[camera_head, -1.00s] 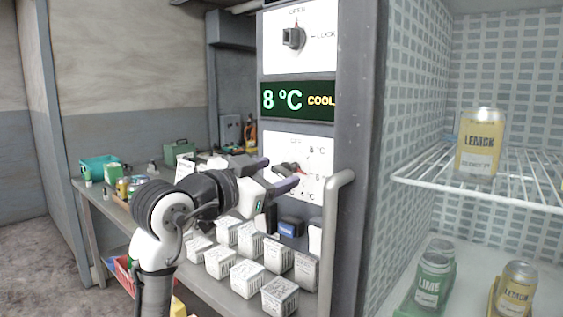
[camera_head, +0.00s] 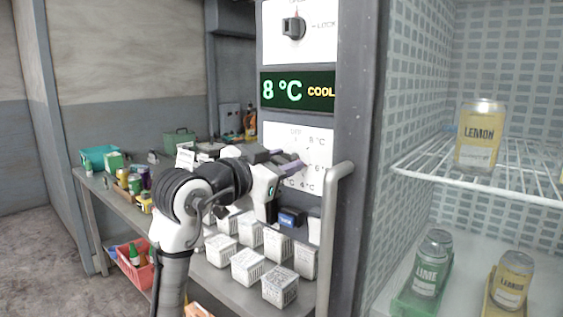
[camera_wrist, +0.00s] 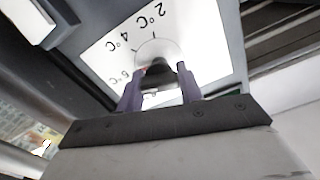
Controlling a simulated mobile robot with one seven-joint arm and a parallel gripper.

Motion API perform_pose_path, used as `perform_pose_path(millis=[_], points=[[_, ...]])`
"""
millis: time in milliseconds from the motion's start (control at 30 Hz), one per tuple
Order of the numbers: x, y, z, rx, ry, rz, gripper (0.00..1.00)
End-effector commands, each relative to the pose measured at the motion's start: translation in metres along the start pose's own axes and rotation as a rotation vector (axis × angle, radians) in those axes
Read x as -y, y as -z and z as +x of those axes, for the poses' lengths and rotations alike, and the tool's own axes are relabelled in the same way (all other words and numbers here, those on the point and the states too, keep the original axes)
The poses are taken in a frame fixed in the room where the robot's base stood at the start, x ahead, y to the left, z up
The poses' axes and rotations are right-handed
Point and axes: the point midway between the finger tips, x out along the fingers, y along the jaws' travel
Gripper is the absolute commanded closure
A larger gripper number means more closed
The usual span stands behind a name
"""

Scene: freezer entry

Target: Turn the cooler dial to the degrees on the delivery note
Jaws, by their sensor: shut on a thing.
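The cooler dial (camera_wrist: 158,72) is a dark knob on a white plate marked in degrees; the wrist view shows 2, 4 and 6 °C. My gripper (camera_wrist: 160,88) is shut on the dial, with a purple finger on each side of it. In the head view my gripper (camera_head: 290,161) is at the white dial plate (camera_head: 317,150), where 8, 6 and 4 °C show, and it hides the knob. I cannot make out a delivery note for certain.
A lock knob (camera_head: 293,27) sits above the display. A vertical door handle (camera_head: 333,235) stands just right of my gripper. Several white boxes (camera_head: 248,266) cover the bench below my arm. The open cooler at right holds cans, one a lemon can (camera_head: 480,137) on a wire shelf (camera_head: 500,181).

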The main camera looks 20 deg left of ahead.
Motion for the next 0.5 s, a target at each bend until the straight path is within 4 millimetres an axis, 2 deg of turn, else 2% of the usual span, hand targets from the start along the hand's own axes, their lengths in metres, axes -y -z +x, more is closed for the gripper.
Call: perform_pose_path(millis=[200, 467, 500], points=[[0.0000, 0.0005, 0.0002, -0.002, -0.001, -0.116, 0.86], [0.0002, 0.0001, -0.0001, -0.001, -0.001, -0.121, 0.86], [0.0002, 0.0001, -0.0001, -0.001, -0.001, -0.120, 0.58]])
